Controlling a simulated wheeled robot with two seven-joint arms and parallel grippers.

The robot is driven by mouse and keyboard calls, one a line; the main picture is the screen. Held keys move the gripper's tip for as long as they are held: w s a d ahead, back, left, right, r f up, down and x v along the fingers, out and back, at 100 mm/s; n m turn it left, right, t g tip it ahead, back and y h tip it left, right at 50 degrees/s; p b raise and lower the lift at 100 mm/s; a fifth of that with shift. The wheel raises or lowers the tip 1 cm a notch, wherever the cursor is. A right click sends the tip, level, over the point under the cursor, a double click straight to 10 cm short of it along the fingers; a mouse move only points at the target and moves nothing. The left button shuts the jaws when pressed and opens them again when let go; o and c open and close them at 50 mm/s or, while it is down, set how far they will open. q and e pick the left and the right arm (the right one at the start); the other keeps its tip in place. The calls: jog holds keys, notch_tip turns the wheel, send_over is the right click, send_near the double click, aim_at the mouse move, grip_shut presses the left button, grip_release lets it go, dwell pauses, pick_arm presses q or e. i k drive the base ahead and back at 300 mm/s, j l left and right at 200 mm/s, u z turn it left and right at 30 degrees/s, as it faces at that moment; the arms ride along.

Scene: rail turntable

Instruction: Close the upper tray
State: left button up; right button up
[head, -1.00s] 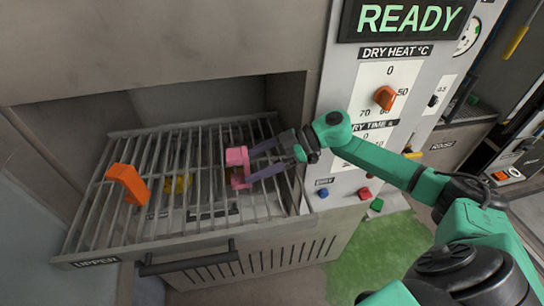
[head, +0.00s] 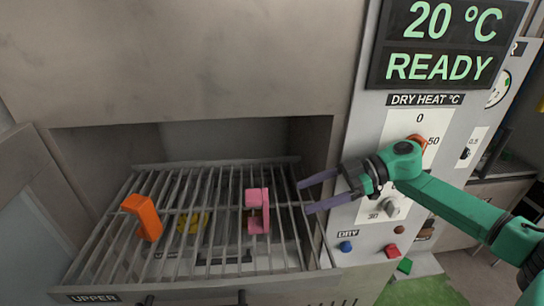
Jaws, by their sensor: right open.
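The upper tray (head: 84,290) is a grey wire rack labelled UPPER, and it sticks out of the dark opening in the machine. A pink clamp-like piece (head: 257,200) stands on its right half. An orange angled piece (head: 147,222) sits at its left, and a yellow piece (head: 192,222) lies between them, partly hidden by the bars. My right gripper (head: 306,197) is open and empty at the tray's right edge, apart from the pink piece, its fingers pointing left. The dark handle below the tray front is cut off at the bottom edge. My left gripper is out of view.
A control panel right of the opening has a display (head: 441,42) reading 20 °C READY, an orange dial (head: 417,142) partly behind my arm, a grey knob (head: 391,208) and a blue button (head: 346,246). A green mat (head: 425,292) lies at lower right.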

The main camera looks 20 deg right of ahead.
aim_at(158, 291)
jog(key=k, duration=1)
